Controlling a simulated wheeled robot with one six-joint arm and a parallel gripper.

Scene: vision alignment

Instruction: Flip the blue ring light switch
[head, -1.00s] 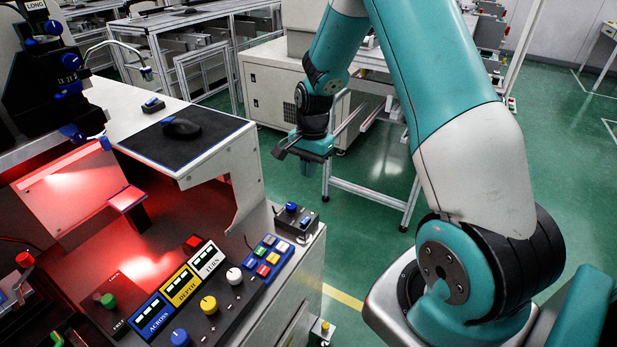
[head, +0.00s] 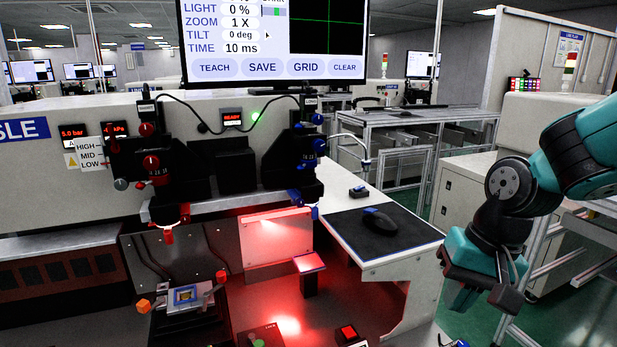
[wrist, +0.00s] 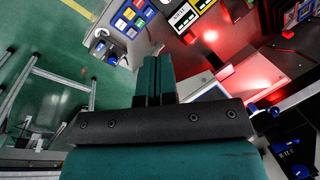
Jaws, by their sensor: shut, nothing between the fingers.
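A small dark box with a blue switch (head: 358,191) stands on the white bench top behind the mouse. Another blue control (head: 461,344) is cut off at the bottom edge; a box with blue parts (wrist: 103,47) shows in the wrist view. I cannot tell which is the ring light switch. The monitor (head: 270,40) reads LIGHT 0 %. My gripper (head: 463,295) hangs right of the bench, apart from these switches. Its teal fingers (wrist: 153,78) are together and empty in the wrist view.
A black mouse (head: 380,219) lies on a dark pad (head: 350,226) near the bench's right edge. Camera stages (head: 300,165) stand over the red-lit work area. A button panel (wrist: 133,17) shows in the wrist view. Open floor lies right of the bench.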

